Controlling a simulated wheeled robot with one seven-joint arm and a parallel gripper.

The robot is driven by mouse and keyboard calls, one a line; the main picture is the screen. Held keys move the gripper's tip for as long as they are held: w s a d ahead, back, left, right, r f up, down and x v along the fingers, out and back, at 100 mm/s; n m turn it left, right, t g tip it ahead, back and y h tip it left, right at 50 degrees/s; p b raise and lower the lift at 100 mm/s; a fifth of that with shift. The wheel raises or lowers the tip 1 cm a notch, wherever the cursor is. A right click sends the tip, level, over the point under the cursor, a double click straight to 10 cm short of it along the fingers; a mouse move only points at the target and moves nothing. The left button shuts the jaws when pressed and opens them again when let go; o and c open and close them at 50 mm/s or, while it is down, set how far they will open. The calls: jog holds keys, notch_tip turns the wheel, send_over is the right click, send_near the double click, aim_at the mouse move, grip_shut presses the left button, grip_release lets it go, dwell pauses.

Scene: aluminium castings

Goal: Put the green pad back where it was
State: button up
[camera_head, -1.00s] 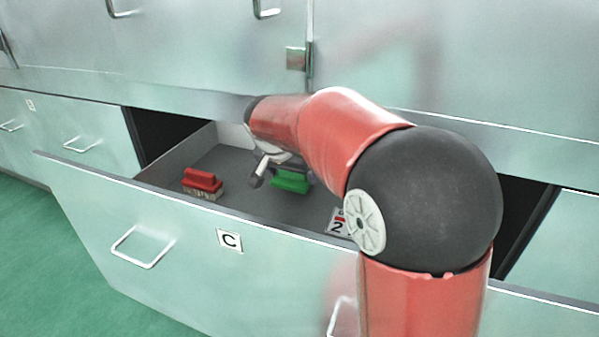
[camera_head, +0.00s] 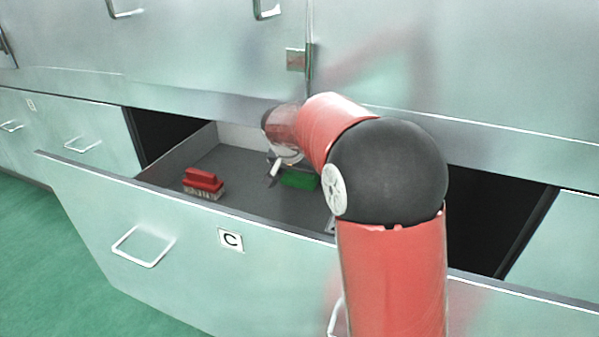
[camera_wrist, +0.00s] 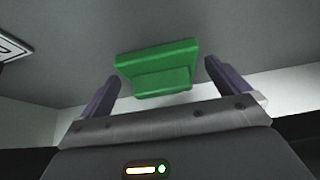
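The green pad (camera_head: 300,180) is inside the open drawer, toward its back and right of a red-handled brush. In the wrist view the green pad (camera_wrist: 157,62) shows its stepped shape over the grey drawer floor. My gripper (camera_head: 274,168) is at the pad's left side in the head view, partly hidden by my arm. In the wrist view my gripper (camera_wrist: 160,72) is open, its two dark fingers on either side of the pad with gaps to both. I cannot tell whether the pad rests flat on the floor.
The open drawer (camera_head: 190,240) has a label C on its front. The red brush (camera_head: 203,183) lies at its left. A marked card (camera_wrist: 12,48) lies on the drawer floor, mostly hidden by my arm in the head view. Cabinet doors (camera_head: 200,45) rise behind.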

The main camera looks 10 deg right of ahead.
jog(key=v, duration=1.2)
jog(key=shift+p, duration=0.3)
